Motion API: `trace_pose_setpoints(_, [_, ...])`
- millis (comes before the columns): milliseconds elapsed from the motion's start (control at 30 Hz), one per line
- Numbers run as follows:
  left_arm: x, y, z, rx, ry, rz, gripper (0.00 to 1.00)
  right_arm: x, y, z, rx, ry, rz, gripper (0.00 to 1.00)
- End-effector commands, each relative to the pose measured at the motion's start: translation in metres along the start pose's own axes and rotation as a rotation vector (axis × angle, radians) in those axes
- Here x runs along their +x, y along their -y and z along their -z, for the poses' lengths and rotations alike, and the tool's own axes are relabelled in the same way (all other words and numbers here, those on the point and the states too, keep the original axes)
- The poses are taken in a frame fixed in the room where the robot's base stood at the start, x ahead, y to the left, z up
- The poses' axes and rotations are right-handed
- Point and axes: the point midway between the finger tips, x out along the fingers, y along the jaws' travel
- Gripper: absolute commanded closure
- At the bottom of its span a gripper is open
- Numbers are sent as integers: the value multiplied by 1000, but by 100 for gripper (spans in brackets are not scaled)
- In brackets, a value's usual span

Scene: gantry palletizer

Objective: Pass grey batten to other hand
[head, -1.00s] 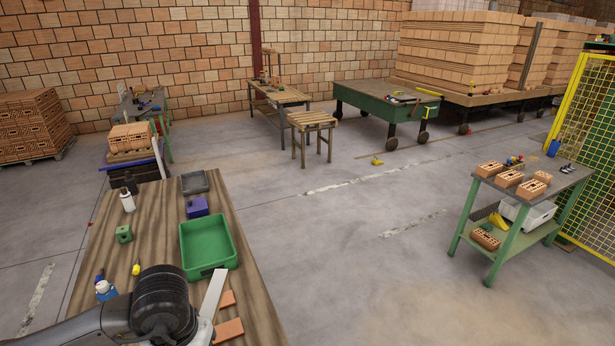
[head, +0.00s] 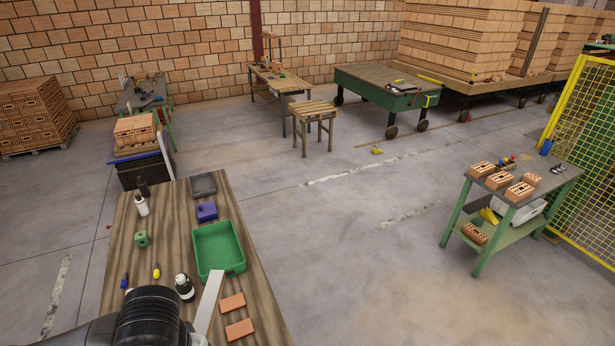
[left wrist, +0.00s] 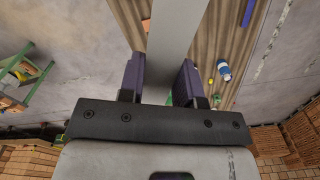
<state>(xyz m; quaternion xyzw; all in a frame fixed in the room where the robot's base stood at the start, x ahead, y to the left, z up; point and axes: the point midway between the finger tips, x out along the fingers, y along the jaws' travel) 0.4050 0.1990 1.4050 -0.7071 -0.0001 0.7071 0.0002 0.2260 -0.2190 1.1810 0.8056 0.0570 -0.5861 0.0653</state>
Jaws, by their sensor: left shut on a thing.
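The grey batten (head: 208,304) is a long pale flat strip. In the head view it stands out past my left arm, over the wooden table near the green tray. My left gripper (left wrist: 160,78) shows in the left wrist view with its two dark purple fingers on either side of the batten (left wrist: 172,40), shut on it. The batten runs out beyond the fingertips toward the top of that view. My right gripper is in neither view.
The wooden table (head: 178,230) holds a green tray (head: 220,248), a purple block (head: 206,211), a dark grey tray (head: 202,184), a green cube (head: 142,239) and two orange tiles (head: 232,302). Open floor lies right of it, up to a green bench (head: 510,210) with bricks.

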Motion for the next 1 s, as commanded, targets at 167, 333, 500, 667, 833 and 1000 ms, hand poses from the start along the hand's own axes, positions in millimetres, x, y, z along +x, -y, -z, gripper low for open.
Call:
trace_pose_setpoints(167, [-7, 0, -2, -1, -1, 0, 95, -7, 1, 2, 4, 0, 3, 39])
trace_pose_setpoints(333, [-6, -1, -2, 3, -1, -1, 95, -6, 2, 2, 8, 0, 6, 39])
trace_pose_setpoints(500, [-4, -18, 5, 47, 0, -2, 95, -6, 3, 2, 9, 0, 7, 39])
trace_pose_setpoints(667, [0, -53, 18, 143, -1, -2, 95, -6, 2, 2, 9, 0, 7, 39])
trace_pose_setpoints(833, [5, -98, 36, 268, -1, -1, 95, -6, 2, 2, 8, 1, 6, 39])
trace_pose_setpoints(1000, [11, -143, 54, 391, -1, 0, 95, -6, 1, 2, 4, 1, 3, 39])
